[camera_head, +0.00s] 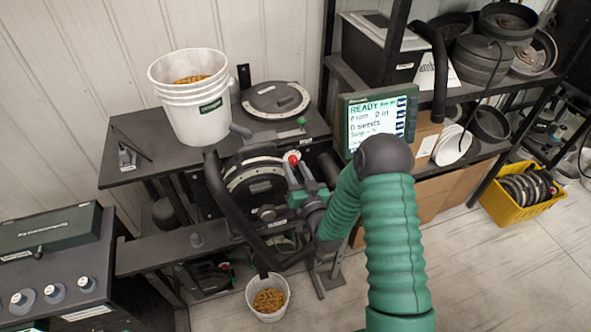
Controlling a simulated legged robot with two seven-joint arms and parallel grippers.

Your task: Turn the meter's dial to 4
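The seed meter (256,182) is a round dark unit with a pale ring, mounted under the black bench top. A small red ball knob (292,159) shows at its right side. Dial numbers are too small to read, so I cannot tell the setting. My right gripper (300,163), on a green-sleeved arm, is at the meter's right edge. Its two grey fingers stand apart, with the red knob by the left fingertip; I cannot tell whether they touch. The fingers partly cover the meter's right side. My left gripper is not in view.
A black tube (228,200) crosses before the meter. A small seed bucket (268,298) stands below. A monitor (377,120) reads READY. A yellow crate (520,198) is right.

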